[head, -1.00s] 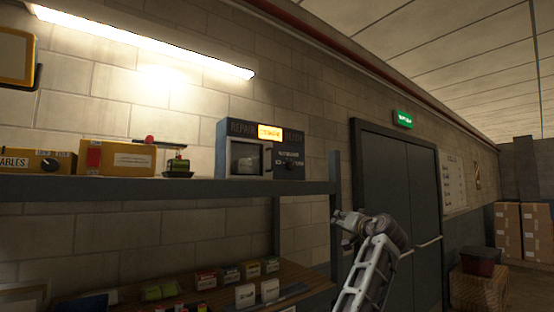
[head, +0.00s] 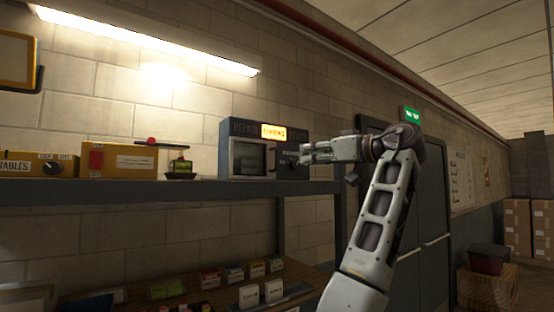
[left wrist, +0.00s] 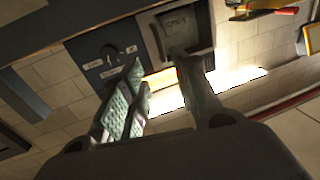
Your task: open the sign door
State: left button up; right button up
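A grey box, the repair sign (head: 239,130), stands on the shelf, with a lit yellow panel (head: 273,132) on top. My left gripper (head: 304,153) is in front of the box's right side, right of the handle, and hides part of the dial panel. In the left wrist view the picture is turned over: the door (left wrist: 180,27) and the dial (left wrist: 109,50) show beyond the fingers. The left gripper (left wrist: 160,75) is open there, with nothing seen between its fingers. My right gripper is out of view.
The shelf (head: 120,190) runs below the box. Small boxes lie on the lower bench. A dark double door (head: 432,200) is behind my arm.

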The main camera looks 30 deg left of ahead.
aim_at(276, 166)
pick_arm(q)
jog(key=shift+a, duration=0.1)
jog(key=shift+w+a+p, duration=0.45)
jog(key=shift+a+p, duration=0.05)
jog(key=shift+a, duration=1.7)
jog(key=shift+w+a+p, duration=0.45)
jog(key=shift+a+p, duration=0.1)
jog(key=shift+a, duration=1.7)
jog(key=shift+w+a+p, duration=0.45)
jog(key=shift+a+p, duration=0.05)
jog(key=shift+a, duration=1.7)
grip_shut()
